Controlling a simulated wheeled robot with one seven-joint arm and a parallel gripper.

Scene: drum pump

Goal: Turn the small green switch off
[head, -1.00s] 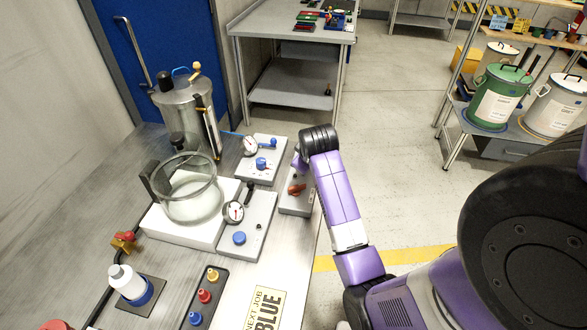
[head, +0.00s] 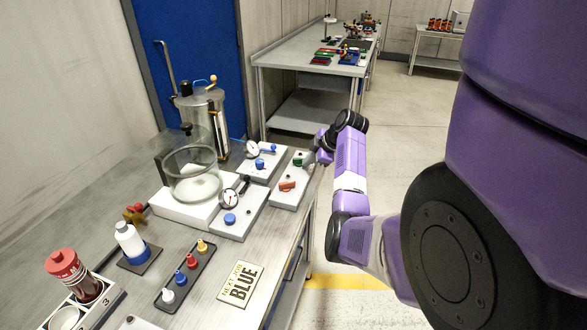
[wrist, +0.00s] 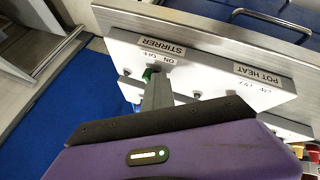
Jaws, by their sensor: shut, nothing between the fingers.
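The small green switch (head: 298,160) stands on the far end of a white switch panel (head: 279,199) at the table's right edge. In the wrist view the green switch (wrist: 148,73) shows next to the STIRRER label and small ON and OFF marks. My gripper (head: 309,163) is shut and empty, just right of the green switch. In the wrist view its narrow fingertips (wrist: 157,88) reach up to the switch and partly cover it. I cannot tell whether they touch it, nor which way the switch is set.
An orange-red switch (head: 288,186) sits on the same panel, nearer the front; the wrist view shows a POT HEAT label (wrist: 257,76). Open floor lies right.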

